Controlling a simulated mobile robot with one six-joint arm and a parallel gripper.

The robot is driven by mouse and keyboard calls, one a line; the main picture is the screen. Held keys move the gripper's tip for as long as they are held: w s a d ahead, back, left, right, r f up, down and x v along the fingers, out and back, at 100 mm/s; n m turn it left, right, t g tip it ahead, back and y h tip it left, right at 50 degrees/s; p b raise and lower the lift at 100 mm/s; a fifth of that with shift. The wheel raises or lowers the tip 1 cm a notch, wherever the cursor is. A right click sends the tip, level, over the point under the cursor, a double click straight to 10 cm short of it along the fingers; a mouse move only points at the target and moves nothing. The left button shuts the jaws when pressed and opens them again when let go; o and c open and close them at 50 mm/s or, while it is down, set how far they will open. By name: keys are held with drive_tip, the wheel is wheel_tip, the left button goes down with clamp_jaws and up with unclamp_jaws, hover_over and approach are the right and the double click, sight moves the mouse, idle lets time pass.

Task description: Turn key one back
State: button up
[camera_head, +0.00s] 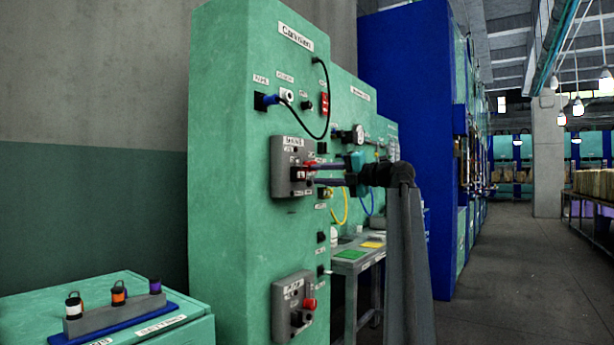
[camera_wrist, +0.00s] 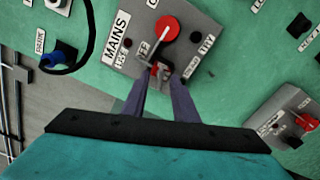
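The grey MAINS box (camera_head: 283,187) is on the front of the green cabinet; it also shows in the wrist view (camera_wrist: 206,62). A round red knob with a pale lever (camera_wrist: 167,28) sits on it. Just below the knob is a small dark and reddish part (camera_wrist: 161,69), perhaps a key or lock, partly hidden by my fingers. My gripper (camera_head: 311,174) points at this box with a clear gap between its two fingers. In the wrist view its fingertips (camera_wrist: 163,76) lie either side of that small part; contact cannot be told. No key number is readable.
A rack (camera_head: 90,322) with white, orange and purple tagged items stands on a green bench at lower left. A second grey box (camera_head: 280,300) with a red knob is lower on the cabinet. A black cable hangs above the MAINS box. The floor aisle at right is clear.

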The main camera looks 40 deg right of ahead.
drive_tip(key=p+v, duration=0.3)
drive_tip(key=v, duration=1)
drive_tip(key=shift+s, duration=0.25)
drive_tip(key=shift+s, duration=0.1)
